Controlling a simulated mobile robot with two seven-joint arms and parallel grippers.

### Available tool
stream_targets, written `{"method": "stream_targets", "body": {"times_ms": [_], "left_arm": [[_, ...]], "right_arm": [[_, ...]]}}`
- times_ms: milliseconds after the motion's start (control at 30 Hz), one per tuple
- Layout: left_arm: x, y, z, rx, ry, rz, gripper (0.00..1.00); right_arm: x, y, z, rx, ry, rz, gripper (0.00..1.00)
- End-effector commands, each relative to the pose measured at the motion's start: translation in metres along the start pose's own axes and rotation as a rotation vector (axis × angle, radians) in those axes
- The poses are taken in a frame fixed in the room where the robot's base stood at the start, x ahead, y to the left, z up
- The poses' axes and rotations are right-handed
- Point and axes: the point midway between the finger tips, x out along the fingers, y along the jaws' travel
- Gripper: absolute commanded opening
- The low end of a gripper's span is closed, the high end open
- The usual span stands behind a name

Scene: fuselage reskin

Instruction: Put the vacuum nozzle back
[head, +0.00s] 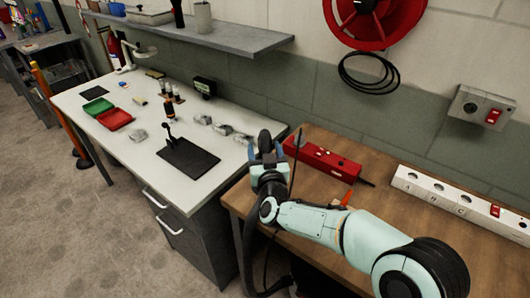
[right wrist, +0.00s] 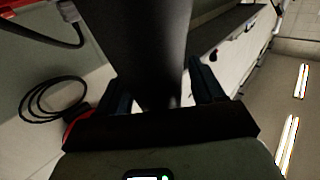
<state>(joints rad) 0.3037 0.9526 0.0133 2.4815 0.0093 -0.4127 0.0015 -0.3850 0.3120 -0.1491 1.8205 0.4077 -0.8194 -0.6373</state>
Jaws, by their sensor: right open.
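My right gripper (head: 266,152) is over the left end of the wooden bench, beside the white table. Its two fingers are open, one on each side of a dark, rounded upright part that looks like the vacuum nozzle (head: 265,136). In the right wrist view the dark nozzle (right wrist: 147,45) stands between the open fingers of the gripper (right wrist: 162,88). I cannot tell whether either finger touches it. A dark hose (head: 250,245) hangs below the gripper past the bench edge. The nozzle's lower part is hidden by the gripper. My left gripper is not in view.
A red box (head: 322,159) lies on the wooden bench (head: 385,215), right of the gripper, with a white socket strip (head: 445,193) farther right. The white table (head: 190,190) holds a black mat, trays and small parts. A red reel (head: 372,18) hangs on the wall.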

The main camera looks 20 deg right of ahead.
Motion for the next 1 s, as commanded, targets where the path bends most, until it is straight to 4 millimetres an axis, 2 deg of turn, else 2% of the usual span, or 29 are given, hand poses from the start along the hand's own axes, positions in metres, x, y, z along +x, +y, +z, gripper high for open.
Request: {"method": "stream_targets", "body": {"times_ms": [167,500,700,833,1000], "left_arm": [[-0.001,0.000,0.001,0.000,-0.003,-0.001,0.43],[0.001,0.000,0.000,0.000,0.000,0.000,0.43],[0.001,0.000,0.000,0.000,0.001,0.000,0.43],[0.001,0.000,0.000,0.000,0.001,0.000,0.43],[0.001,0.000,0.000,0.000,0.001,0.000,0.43]], "right_arm": [[-0.009,0.000,-0.004,0.001,0.000,-0.001,0.68],[-0.079,0.000,-0.003,0.001,0.000,-0.001,0.68],[-0.110,0.000,-0.003,0.001,0.000,-0.001,0.68],[-0.118,0.000,-0.003,0.000,0.001,0.000,0.68],[-0.121,0.000,-0.003,0.000,0.001,0.000,0.68]]}}
